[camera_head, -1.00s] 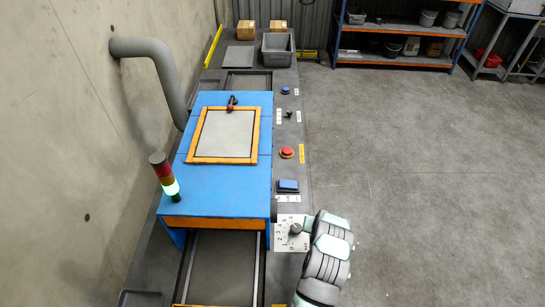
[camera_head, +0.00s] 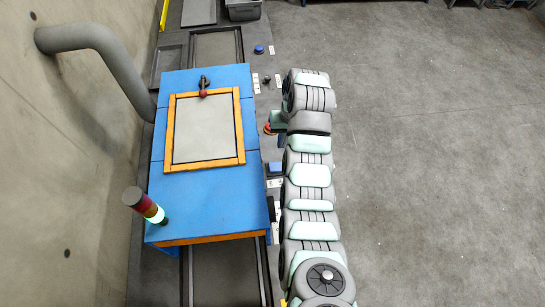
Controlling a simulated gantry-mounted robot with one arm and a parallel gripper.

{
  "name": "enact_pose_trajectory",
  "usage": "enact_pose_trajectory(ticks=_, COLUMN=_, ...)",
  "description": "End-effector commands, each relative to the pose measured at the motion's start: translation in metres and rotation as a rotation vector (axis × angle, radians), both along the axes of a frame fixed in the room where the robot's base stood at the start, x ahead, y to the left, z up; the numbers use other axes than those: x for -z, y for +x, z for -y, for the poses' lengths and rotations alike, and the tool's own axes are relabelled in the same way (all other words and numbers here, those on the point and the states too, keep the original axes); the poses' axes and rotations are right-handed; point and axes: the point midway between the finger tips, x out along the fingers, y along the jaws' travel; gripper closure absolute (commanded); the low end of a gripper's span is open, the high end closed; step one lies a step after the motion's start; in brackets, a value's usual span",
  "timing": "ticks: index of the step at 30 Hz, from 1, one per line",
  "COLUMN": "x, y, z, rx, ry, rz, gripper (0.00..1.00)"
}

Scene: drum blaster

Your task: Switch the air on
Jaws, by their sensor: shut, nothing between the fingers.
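A control strip runs along the right side of the blue cabinet (camera_head: 200,205). On it, from far to near, are a blue round button (camera_head: 259,49), a small black switch (camera_head: 267,80) with white labels beside it, a red button (camera_head: 267,128) and a blue box-like control (camera_head: 276,167). Which control is for the air cannot be read. My gripper (camera_head: 277,120) is just right of the red button and partly covers it. The fingers are mostly hidden; it appears shut and empty. Contact with the red button cannot be told. The dial plate is mostly hidden by my arm.
My arm stretches along the right side of the strip. The floor to the right (camera_head: 430,170) is clear.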

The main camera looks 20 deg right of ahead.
Motion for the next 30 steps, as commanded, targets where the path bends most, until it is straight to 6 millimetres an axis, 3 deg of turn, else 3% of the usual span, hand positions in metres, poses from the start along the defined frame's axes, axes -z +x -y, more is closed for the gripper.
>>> enact_pose_trajectory(ticks=8, x=0.008, y=0.0, z=-0.001, rx=-0.001, ry=0.0, rz=0.001, gripper=1.0)
enact_pose_trajectory(ticks=14, x=0.035, y=0.001, z=-0.006, rx=0.001, ry=0.0, rz=-0.002, gripper=1.0)
enact_pose_trajectory(ticks=24, x=0.1, y=0.003, z=-0.016, rx=0.0, ry=0.0, rz=-0.002, gripper=1.0)
enact_pose_trajectory(ticks=30, x=0.122, y=0.005, z=-0.019, rx=0.0, ry=-0.001, rz=0.0, gripper=1.0)
